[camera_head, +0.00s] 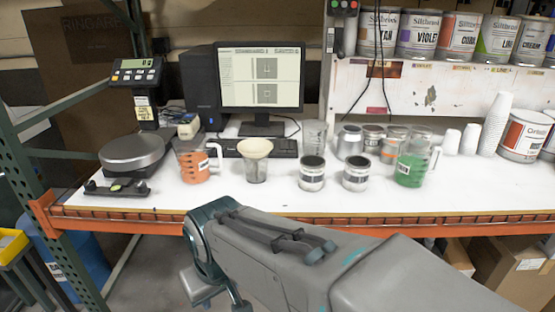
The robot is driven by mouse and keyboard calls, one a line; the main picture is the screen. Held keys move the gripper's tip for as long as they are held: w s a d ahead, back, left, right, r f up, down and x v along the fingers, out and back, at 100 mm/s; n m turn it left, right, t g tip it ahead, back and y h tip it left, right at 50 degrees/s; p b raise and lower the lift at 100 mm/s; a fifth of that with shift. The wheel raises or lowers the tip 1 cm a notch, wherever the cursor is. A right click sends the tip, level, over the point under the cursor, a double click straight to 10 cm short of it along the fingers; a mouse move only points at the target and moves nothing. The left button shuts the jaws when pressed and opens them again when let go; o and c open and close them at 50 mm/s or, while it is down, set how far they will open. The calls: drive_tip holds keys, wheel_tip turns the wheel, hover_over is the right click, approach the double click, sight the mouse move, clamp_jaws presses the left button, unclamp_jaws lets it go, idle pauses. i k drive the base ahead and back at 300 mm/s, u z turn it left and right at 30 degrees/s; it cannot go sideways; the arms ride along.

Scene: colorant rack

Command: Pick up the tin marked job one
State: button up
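Two small open tins with dark contents stand upright near the front of the white bench: a left tin (312,174) and a right tin (356,174). Both have pale labels with a dark band. The lettering is too small to read, so I cannot tell which tin is marked job one. My arm crosses the lower part of the view, in front of the bench edge and apart from the tins. My gripper is not in view.
An orange-filled jug (193,165), a cup with a cream funnel (257,165) and a green-filled jug (411,166) flank the tins. A scale (132,152) stands left, a monitor (262,78) behind. The bench front (290,202) is clear, with an orange beam along its edge.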

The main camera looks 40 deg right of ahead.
sight(312, 168)
drive_tip(key=z, duration=0.8)
drive_tip(key=i, duration=0.9)
drive_tip(key=z, duration=0.85)
